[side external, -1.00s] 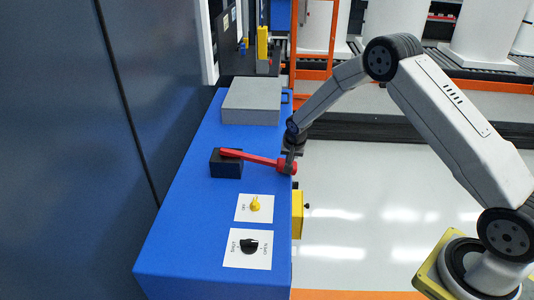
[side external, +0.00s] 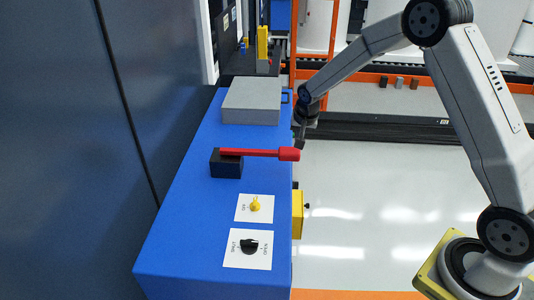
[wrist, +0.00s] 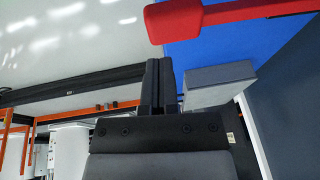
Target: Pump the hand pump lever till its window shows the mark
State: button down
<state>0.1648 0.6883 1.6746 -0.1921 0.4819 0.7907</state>
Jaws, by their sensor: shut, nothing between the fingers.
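The red pump lever (side external: 258,153) runs from a black pump block (side external: 225,164) on the blue cabinet top out past its right edge. The lever is about level and ends in a thicker red grip (side external: 289,154). My gripper (side external: 301,143) is just behind the grip, pointing down, partly hidden by its own wrist. In the wrist view the shut, empty fingers (wrist: 159,62) lie just below the red grip (wrist: 173,22), with a small gap in the picture. I cannot make out the pump's window or a mark.
A grey box (side external: 250,101) stands on the blue cabinet (side external: 185,225) behind the lever. Nearer, white plates carry a yellow knob (side external: 255,204) and a black knob (side external: 249,247). A yellow box (side external: 297,213) hangs on the cabinet's right side.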

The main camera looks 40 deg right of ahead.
jog(key=shift+v, duration=1.6)
jog(key=shift+s+d, duration=0.1)
jog(key=shift+s, duration=0.05)
jog(key=s+a+n, duration=0.4)
jog(key=s+a, duration=0.1)
jog(key=s, duration=0.6)
jog(key=s+a+n+y, duration=0.1)
jog(key=s+a+n, duration=0.4)
jog(key=s, duration=0.7)
jog(key=shift+s+r+g+y, duration=0.25)
jog(key=shift+r+g+y, duration=0.05)
jog(key=shift+r, duration=0.15)
jog(key=shift+w+a, duration=0.1)
jog(key=shift+w, duration=0.05)
